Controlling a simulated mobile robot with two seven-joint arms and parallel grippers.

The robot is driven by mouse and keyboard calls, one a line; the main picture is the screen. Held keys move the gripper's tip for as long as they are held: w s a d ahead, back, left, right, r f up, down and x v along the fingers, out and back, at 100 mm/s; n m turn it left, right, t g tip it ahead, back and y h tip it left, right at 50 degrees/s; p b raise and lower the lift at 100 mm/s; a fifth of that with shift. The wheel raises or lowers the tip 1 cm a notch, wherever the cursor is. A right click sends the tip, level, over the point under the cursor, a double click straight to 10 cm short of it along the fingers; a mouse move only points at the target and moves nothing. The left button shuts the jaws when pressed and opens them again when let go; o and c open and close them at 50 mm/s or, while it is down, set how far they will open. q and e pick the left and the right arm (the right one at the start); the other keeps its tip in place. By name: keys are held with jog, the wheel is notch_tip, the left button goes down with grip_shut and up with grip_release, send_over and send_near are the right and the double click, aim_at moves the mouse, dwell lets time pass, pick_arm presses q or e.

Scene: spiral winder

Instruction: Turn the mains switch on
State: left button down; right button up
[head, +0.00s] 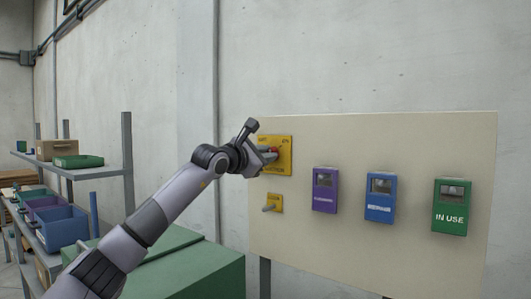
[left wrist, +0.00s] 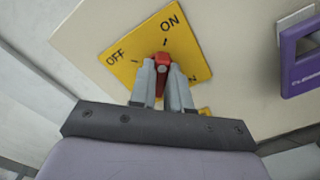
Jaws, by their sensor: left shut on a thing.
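The mains switch has a yellow plate (head: 285,167) on the beige board, marked OFF and ON. In the left wrist view the plate (left wrist: 122,47) shows OFF at left and ON at top right. Its red handle (left wrist: 162,60) stands between the two marks, close to upright in that picture. My left gripper (left wrist: 162,76) is shut on the red handle, with a grey finger on each side. In the head view my left gripper (head: 268,155) reaches the plate from the left and covers part of it. My right gripper is not in view.
A small yellow plate with a lever (head: 274,203) sits below the switch. Purple (head: 325,190), blue (head: 380,198) and green (head: 450,206) boxes hang to the right on the board (head: 400,140). A green cabinet (head: 200,270) and a shelf with bins (head: 62,222) stand left.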

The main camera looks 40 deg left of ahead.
pick_arm(q)
jog(key=shift+m, duration=0.3)
jog(key=c, duration=1.1)
grip_release()
jog(key=shift+s+d+b, duration=0.2)
jog(key=shift+s+b, duration=0.6)
jog(key=shift+s, duration=1)
jog(key=shift+s+d+b, duration=0.2)
jog(key=shift+s+b, duration=0.6)
jog(key=shift+s, duration=0.95)
jog(key=shift+f, duration=0.1)
